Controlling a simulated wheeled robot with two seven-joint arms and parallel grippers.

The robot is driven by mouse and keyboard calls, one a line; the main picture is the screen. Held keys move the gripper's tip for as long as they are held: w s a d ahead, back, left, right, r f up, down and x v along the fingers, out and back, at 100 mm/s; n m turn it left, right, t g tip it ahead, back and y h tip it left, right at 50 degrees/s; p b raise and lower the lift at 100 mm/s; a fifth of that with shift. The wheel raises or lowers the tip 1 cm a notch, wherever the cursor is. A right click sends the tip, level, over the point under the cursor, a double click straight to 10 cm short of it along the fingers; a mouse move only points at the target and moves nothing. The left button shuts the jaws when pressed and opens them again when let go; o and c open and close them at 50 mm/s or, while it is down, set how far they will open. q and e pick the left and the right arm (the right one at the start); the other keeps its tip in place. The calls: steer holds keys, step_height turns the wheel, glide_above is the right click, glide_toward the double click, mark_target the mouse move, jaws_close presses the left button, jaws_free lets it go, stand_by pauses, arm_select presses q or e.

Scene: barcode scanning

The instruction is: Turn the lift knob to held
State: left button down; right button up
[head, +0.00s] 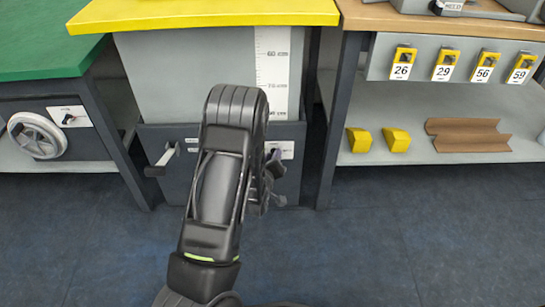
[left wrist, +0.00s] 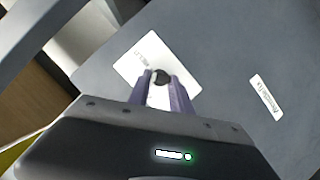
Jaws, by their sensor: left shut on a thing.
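The lift knob (left wrist: 161,76) is small and black, on a white label plate (left wrist: 140,62) on the grey lower panel. The plate also shows in the head view (head: 287,147), mostly behind my left arm. My left gripper (left wrist: 163,82) is shut on the knob, with one finger on each side of it. In the head view the left gripper (head: 275,165) is largely hidden by its own arm at the panel. The plate's lettering is too small and partly covered, so the knob's setting cannot be told. My right gripper is not in view.
A crank handle (head: 164,158) sticks out at the panel's left. A yellow-topped lift table (head: 200,13) with a height scale (head: 272,70) stands above. At left is a grey handwheel (head: 37,135); at right a shelf (head: 370,103) with yellow blocks. The floor in front is clear.

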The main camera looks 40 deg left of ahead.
arm_select(q)
steer(key=shift+w+d+r+m+g+y+p, duration=0.15)
steer(key=shift+m+g+y+p, duration=0.45)
steer(key=shift+m, duration=0.6)
steer(key=shift+w+d+f+m+g+y+p, duration=0.1)
steer(key=shift+m+g+y+p, duration=0.45)
steer(key=shift+m, duration=0.65)
steer(key=c, duration=1.2)
jaws_free()
